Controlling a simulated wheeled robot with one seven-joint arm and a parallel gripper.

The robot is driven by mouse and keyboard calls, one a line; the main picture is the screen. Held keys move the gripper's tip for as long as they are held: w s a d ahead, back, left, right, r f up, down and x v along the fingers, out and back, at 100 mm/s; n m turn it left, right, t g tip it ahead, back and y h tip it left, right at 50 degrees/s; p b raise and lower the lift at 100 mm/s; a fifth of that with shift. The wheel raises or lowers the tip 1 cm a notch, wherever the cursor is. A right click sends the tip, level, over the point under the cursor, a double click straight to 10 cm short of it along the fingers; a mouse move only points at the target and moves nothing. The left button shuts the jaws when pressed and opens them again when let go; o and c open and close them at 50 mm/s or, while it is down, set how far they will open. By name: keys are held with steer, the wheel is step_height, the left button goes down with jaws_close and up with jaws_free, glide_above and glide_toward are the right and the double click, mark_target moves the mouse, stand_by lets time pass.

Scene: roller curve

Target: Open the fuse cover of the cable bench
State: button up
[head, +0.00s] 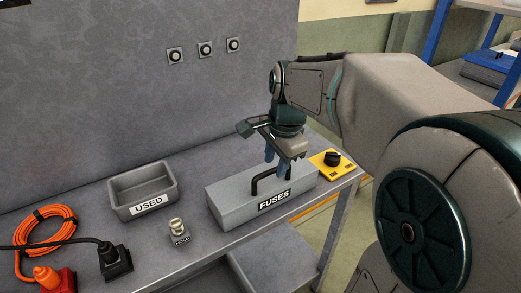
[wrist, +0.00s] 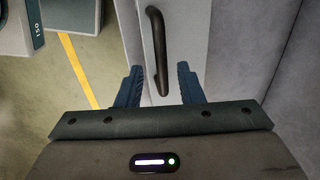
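The fuse cover (head: 235,208) is a grey box lid labelled "FUSES" on the cable bench (head: 215,240). It lies closed and has a black bar handle (head: 256,186) on top. My gripper (head: 275,166) points down over the cover, at the handle's right part. In the wrist view, my gripper (wrist: 159,70) is open, with one blue finger on each side of one end of the handle (wrist: 157,45). A gap shows between the handle and both fingers. The inside of the fuse box is hidden.
A grey tray labelled "USED" (head: 115,197) and a small holder labelled "HOLD" (head: 179,233) stand left of the cover. A yellow plate with a black knob (head: 333,158) is at its right. An orange cable (head: 40,240) lies far left. A grey panel (head: 100,90) rises behind.

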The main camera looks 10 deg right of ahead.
steer(key=shift+w+f, duration=0.1)
steer(key=shift+f, duration=0.6)
jaws_close()
steer(key=shift+a, duration=0.35)
steer(key=shift+d, duration=0.25)
steer(key=shift+w+r+p, duration=0.2)
steer(key=shift+p, duration=0.25)
